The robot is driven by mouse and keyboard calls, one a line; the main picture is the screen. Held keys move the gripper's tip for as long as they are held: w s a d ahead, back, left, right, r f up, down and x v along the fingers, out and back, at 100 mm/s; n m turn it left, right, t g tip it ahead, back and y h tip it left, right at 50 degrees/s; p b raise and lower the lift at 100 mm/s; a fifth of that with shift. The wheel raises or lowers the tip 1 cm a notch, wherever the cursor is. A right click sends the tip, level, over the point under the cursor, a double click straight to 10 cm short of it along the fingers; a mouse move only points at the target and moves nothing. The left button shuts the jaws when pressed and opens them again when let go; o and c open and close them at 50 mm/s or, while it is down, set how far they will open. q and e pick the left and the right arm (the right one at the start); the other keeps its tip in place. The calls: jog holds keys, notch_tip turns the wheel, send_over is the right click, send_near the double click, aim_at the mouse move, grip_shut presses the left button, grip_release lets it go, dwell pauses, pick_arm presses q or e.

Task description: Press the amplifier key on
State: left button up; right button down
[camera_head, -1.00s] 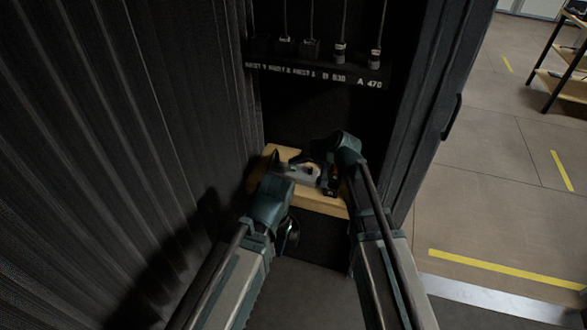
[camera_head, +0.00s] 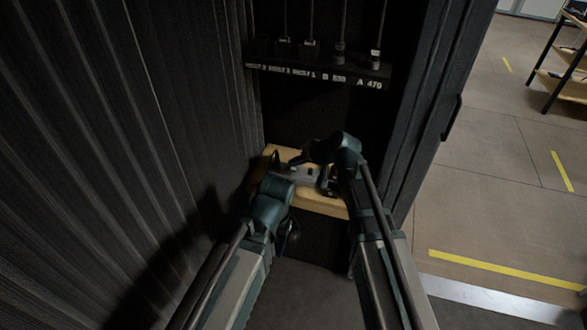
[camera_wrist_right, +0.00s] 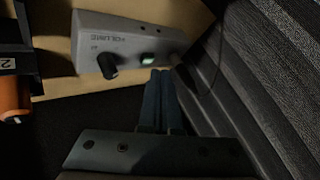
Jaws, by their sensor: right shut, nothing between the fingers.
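The amplifier (camera_wrist_right: 115,35) is a small grey box marked VOLUME, with a black knob (camera_wrist_right: 108,66) and a small key (camera_wrist_right: 148,59) showing pale green in the right wrist view. In the head view the amplifier (camera_head: 298,174) sits on a wooden shelf (camera_head: 322,203), partly hidden by my arms. My right gripper (camera_wrist_right: 160,73) is shut and empty, its tips close beside the key; I cannot tell whether they touch. In the head view the right gripper (camera_head: 309,156) is over the amplifier's back. My left gripper (camera_head: 290,236) hangs dark below the left wrist, in front of the shelf; its jaws are unclear.
A dark ribbed wall (camera_head: 130,130) rises close on the left. A black rack (camera_head: 315,67) with labelled slots and hanging cables is above the shelf. An orange and black object (camera_wrist_right: 14,85) stands near the amplifier. Open floor (camera_head: 480,190) lies on the right.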

jog(key=shift+f, duration=0.1)
dwell(0.5)
jog(key=shift+f+b, duration=0.35)
jog(key=shift+b, duration=0.1)
jog(key=shift+f+b, duration=0.25)
jog(key=shift+b, duration=0.05)
dwell(0.3)
jog(key=shift+r, duration=0.15)
jog(key=shift+r+p, duration=0.6)
jog(key=shift+p, duration=0.15)
jog(key=shift+r, duration=0.1)
notch_tip(320, 180, up, 6)
jog(key=p, duration=0.6)
